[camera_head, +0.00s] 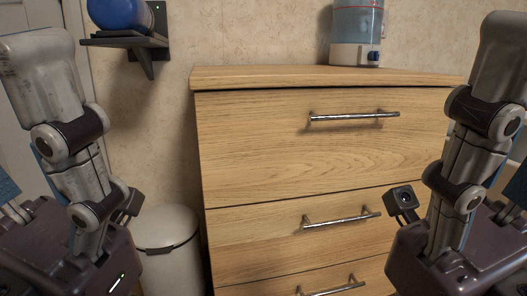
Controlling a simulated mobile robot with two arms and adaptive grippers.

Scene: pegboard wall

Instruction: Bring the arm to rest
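My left arm (82,165) comes in at the left edge and hangs down in the head view. My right arm (462,175) hangs down at the right edge. Both arms are bent and stay near the picture's sides. Neither gripper's fingertips show. A wooden chest of drawers (270,150) stands between the arms, with its visible drawers shut.
A white bin (168,225) stands on the floor left of the chest. A dark wall shelf (125,41) holds a blue round object (118,12) at the upper left. A blue-and-white appliance (356,35) stands on the chest. The space before the drawers looks clear.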

